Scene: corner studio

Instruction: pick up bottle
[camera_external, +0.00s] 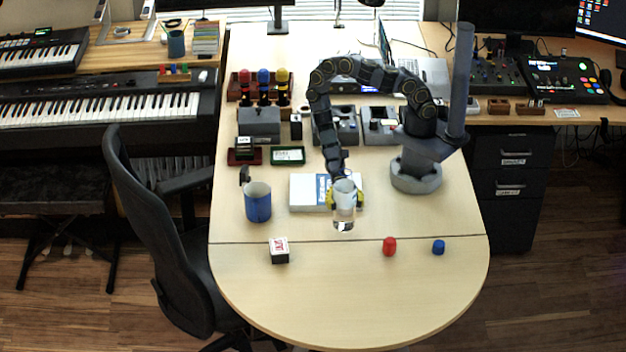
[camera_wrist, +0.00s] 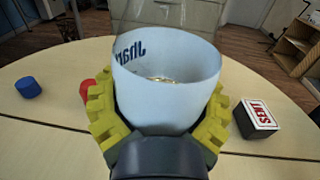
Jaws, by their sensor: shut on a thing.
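The bottle (camera_external: 344,213) is clear with a whitish band, near the middle of the table in the external view. My gripper (camera_external: 345,199) is shut on it, with yellow fingers on either side. In the wrist view the bottle (camera_wrist: 165,80) fills the middle, showing a pale band with dark lettering and a clear part above. The yellow fingers of my gripper (camera_wrist: 160,125) press against its two sides. I cannot tell whether its end touches the table.
On the table (camera_external: 350,310) are a blue mug (camera_external: 258,203), a small white-topped box (camera_external: 279,250), a red object (camera_external: 389,246) and a blue one (camera_external: 438,247). A white-and-blue book or box (camera_external: 308,192) lies behind the bottle.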

